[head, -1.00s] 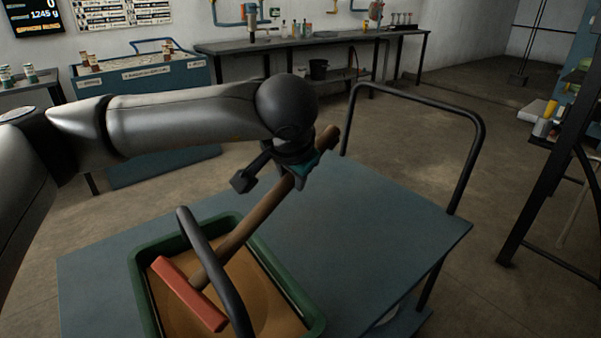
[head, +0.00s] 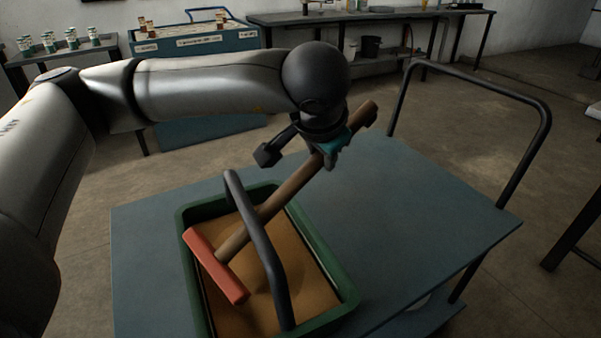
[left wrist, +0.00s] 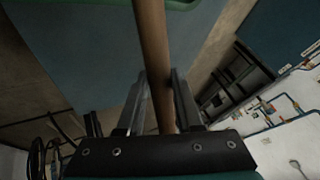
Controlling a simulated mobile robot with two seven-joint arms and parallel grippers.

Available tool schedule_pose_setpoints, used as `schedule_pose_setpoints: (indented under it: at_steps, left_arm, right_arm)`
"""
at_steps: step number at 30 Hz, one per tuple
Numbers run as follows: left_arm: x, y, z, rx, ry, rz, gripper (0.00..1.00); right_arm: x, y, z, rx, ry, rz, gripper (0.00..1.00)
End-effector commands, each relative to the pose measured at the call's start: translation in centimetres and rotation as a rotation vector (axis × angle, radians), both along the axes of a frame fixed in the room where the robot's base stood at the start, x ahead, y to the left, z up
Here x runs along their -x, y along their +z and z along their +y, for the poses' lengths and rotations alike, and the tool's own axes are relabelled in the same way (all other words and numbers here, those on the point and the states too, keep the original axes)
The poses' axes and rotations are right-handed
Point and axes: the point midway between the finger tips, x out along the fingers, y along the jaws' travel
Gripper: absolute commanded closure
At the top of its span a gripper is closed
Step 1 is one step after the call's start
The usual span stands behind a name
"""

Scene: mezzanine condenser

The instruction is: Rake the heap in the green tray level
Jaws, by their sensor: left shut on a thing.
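The green tray (head: 341,290) sits on the blue-grey cart top and holds a tan, sand-like heap (head: 300,273). A dark handle arches over the tray. The rake has a wooden handle (head: 289,190) and a red head (head: 214,266). The red head is over the left part of the tray; whether it touches the heap I cannot tell. My left gripper (head: 328,150) is shut on the wooden handle near its upper end. In the left wrist view the handle (left wrist: 153,50) runs between the two fingers (left wrist: 157,105). My right gripper is not in view.
The cart top (head: 400,215) is clear to the right of the tray. A black push rail (head: 480,80) rises at the cart's far right. Behind stand a blue bin (head: 200,40) and a long bench (head: 370,17), with open floor between.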

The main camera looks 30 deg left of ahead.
Motion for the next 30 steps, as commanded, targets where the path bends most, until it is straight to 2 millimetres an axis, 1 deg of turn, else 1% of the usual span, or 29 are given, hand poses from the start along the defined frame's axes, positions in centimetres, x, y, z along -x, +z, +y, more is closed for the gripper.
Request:
schedule_pose_setpoints:
  at_steps: [14, 30]
  left_arm:
    - [-0.2, 0.1, 0.0, -0.005, 0.001, 0.000, 1.00]
    - [-3.2, 0.1, -2.3, -0.001, -0.001, -0.001, 1.00]
  right_arm:
    - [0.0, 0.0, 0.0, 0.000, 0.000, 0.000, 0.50]
    - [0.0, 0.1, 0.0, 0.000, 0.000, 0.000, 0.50]
